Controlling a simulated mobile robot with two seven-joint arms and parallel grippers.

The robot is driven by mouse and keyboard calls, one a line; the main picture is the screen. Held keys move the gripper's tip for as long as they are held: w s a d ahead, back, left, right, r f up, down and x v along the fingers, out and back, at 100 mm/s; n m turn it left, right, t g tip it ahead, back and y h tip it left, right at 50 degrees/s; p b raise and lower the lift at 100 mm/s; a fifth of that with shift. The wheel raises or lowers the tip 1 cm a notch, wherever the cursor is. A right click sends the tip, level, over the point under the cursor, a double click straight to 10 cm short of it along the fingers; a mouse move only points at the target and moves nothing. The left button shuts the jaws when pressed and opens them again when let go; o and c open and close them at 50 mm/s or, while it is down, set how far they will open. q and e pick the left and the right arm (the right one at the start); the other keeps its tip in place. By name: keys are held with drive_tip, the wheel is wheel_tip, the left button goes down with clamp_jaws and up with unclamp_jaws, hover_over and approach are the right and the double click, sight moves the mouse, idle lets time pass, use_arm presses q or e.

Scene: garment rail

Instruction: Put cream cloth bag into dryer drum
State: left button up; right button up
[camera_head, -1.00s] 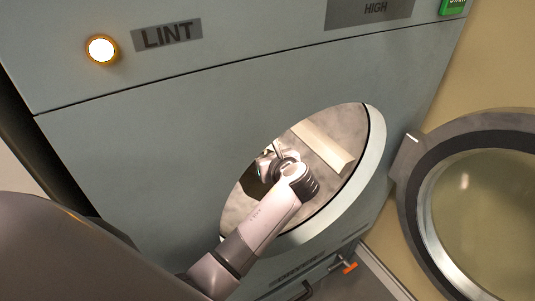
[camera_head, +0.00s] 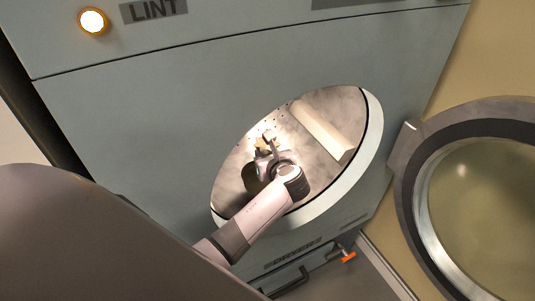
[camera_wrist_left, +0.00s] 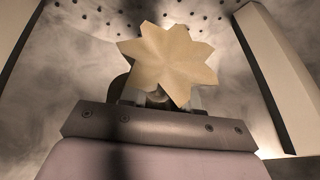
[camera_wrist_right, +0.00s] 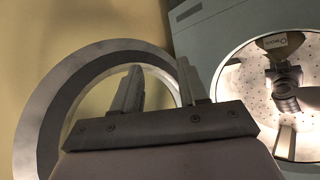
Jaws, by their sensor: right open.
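The cream cloth bag (camera_head: 264,141) is inside the dryer drum (camera_head: 350,110), seen small at the end of my left arm. In the left wrist view the bag (camera_wrist_left: 170,58) is a pale star-like shape that covers the fingertips. My left gripper (camera_head: 266,154) is inside the drum, with the bag between its fingers and drum wall beyond. The fingers look shut on the bag, though the bag mostly hides them. My right gripper (camera_wrist_right: 160,66) is open and empty, outside the dryer in front of the open door (camera_wrist_right: 60,100).
The round dryer door (camera_head: 408,190) stands open to the right of the opening. The opening's pale rim (camera_head: 366,160) surrounds my left forearm. A light-coloured ridge (camera_head: 322,130) runs along the drum wall, also seen in the left wrist view (camera_wrist_left: 275,70). An orange-handled valve (camera_head: 347,257) sits low on the front.

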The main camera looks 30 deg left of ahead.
use_arm(q)
drive_tip(key=o, duration=0.4)
drive_tip(key=shift+r, duration=0.1)
drive_tip(key=shift+s+d, duration=0.15)
drive_tip(key=p+v, duration=0.2)
drive_tip(key=v, duration=0.2)
drive_tip(key=shift+r, duration=0.15)
drive_tip(key=shift+p+v, duration=0.35)
drive_tip(key=shift+v, duration=0.95)
use_arm(e)
drive_tip(key=shift+s+d+f+m+g+h, duration=0.15)
drive_tip(key=shift+s+d+f, duration=0.15)
drive_tip(key=shift+d, duration=0.3)
drive_tip(key=shift+s+d+f+m+g+h, duration=0.15)
drive_tip(key=shift+s+d, duration=0.15)
drive_tip(key=shift+d, duration=0.25)
use_arm(q)
drive_tip(key=shift+s, duration=0.1)
use_arm(e)
drive_tip(key=shift+a, duration=0.1)
